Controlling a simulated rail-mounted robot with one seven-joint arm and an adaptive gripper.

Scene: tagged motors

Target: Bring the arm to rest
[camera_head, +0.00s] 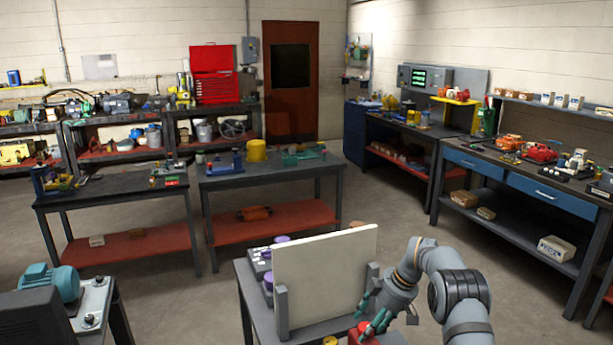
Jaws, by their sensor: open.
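My gripper (372,320) is at the lower middle right, at the end of my grey arm (455,290). Its teal fingers are spread apart and nothing shows between them. It hangs low, close to the right side of an upright cream board (328,280) and just above or beside a red object (363,338) on the near table. I cannot tell whether the fingers touch the red object. The arm is bent, with its elbow to the right of the board.
The near table (249,297) carries the board in grey brackets, with purple-topped items (281,240) behind it. A teal motor (50,282) sits on a bench at lower left. Workbenches with tools line the back and right. The floor (400,215) between is clear.

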